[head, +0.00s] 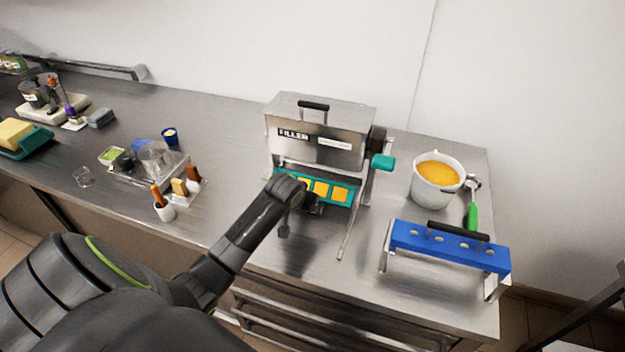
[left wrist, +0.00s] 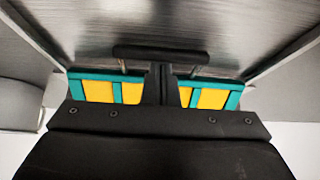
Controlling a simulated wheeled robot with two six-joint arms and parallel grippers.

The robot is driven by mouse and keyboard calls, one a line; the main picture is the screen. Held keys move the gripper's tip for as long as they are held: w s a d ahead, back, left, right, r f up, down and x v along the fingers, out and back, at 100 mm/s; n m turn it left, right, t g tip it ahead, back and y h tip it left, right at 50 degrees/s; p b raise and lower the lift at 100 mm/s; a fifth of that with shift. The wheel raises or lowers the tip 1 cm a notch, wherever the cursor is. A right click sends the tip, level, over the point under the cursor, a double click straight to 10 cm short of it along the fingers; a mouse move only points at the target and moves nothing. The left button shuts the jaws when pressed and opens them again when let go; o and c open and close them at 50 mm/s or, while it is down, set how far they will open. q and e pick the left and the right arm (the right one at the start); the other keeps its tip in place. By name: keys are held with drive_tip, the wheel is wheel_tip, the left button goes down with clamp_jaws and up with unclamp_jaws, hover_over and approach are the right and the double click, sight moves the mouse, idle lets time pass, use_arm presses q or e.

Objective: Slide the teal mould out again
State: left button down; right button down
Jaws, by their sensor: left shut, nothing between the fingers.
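The teal mould (head: 345,204) lies at the foot of the steel filler (head: 320,130), with yellow filling in its compartments. In the left wrist view the mould (left wrist: 75,88) shows on both sides of my left gripper (left wrist: 161,72), with its black handle (left wrist: 185,53) just beyond the fingers. The fingers are shut with nothing between them, close to the handle; I cannot tell if they touch it. In the head view my left arm reaches over the mould and hides part of it and the fingertips. My right gripper is not in view.
Steel guide rails (head: 345,240) run forward from the filler. A blue stand with a black handle (head: 420,238) stands at the right front. A white pot of orange mix (head: 437,185) is behind it. A tray of small items (head: 130,178) is at left. The counter's front middle looks clear.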

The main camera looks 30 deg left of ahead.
use_arm(q)
drive_tip(key=shift+s+d+p, duration=0.35)
drive_tip(key=shift+s+p, duration=0.65)
drive_tip(key=shift+s, duration=0.4)
drive_tip(key=shift+s+d+p, duration=0.3)
drive_tip(key=shift+s+p, duration=0.75)
drive_tip(key=shift+s, duration=0.4)
drive_tip(key=shift+s+d+p, duration=0.35)
drive_tip(key=shift+s+p, duration=0.65)
drive_tip(key=shift+s, duration=0.4)
drive_tip(key=shift+s+d+f+p, duration=0.1)
drive_tip(key=shift+s+d+p, duration=0.15)
drive_tip(key=shift+s, duration=0.4)
drive_tip(key=shift+s+d+p, duration=0.1)
drive_tip(key=shift+s+p, duration=0.15)
drive_tip(key=shift+s, duration=0.5)
drive_tip(key=shift+s, duration=0.25)
drive_tip(key=shift+w, duration=0.15)
drive_tip(key=shift+r, duration=0.5)
drive_tip(key=shift+v, duration=2.5)
